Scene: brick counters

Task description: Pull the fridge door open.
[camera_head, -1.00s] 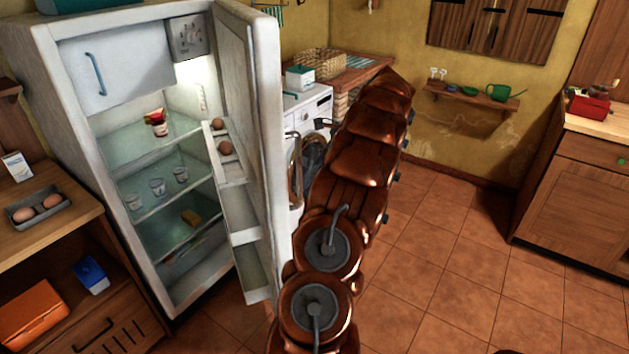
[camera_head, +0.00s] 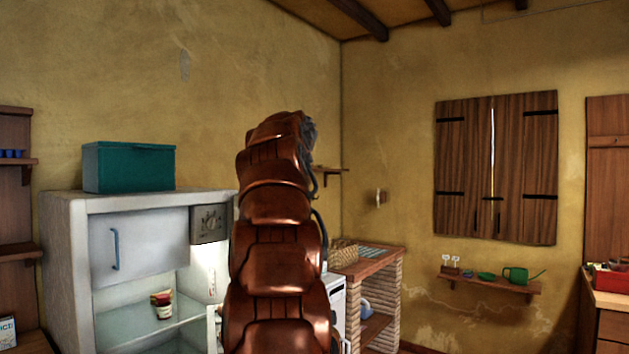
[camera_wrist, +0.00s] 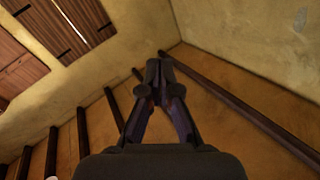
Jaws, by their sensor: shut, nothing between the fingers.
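The white fridge (camera_head: 66,265) stands at the left in the head view. My raised arm covers the place right of the compartment, so the swung-out fridge door is mostly hidden. My gripper (camera_wrist: 157,70) shows in the wrist view with its fingers together and empty. It points up towards the ceiling beams, away from the fridge, touching nothing visible.
A teal box (camera_head: 130,168) sits on top of the fridge. A brick counter (camera_head: 372,262) with a basket stands right of my arm. A wall shelf (camera_head: 490,283) holds a green watering can, below wooden shutters (camera_head: 497,168). A wooden cabinet (camera_head: 612,315) is at the far right.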

